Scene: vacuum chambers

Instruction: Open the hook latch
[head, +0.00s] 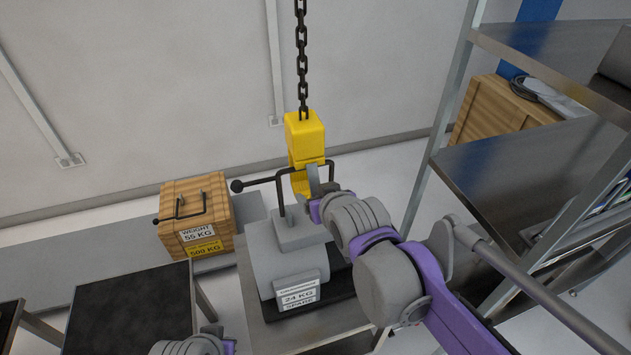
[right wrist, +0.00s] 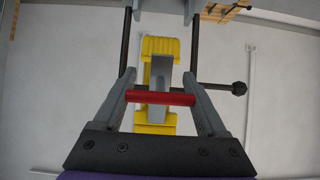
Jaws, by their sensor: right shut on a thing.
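The yellow hook (head: 304,135) hangs from a dark chain (head: 301,50) in the head view; it also shows in the right wrist view (right wrist: 160,48). Its grey latch (right wrist: 161,76) carries a red crossbar (right wrist: 160,97). My right gripper (right wrist: 160,76) is shut on this red bar, one finger at each end. In the head view my right gripper (head: 316,208) is at the hook's lower front and hides part of it. A black handle bar (head: 262,182) with a ball end passes through the hook, above a grey 24 KG weight (head: 275,262).
A wooden 55 KG crate (head: 188,203) stands behind at left. A black-topped table (head: 125,310) is at front left. Metal shelving (head: 525,165) rises close on the right, beside my right arm.

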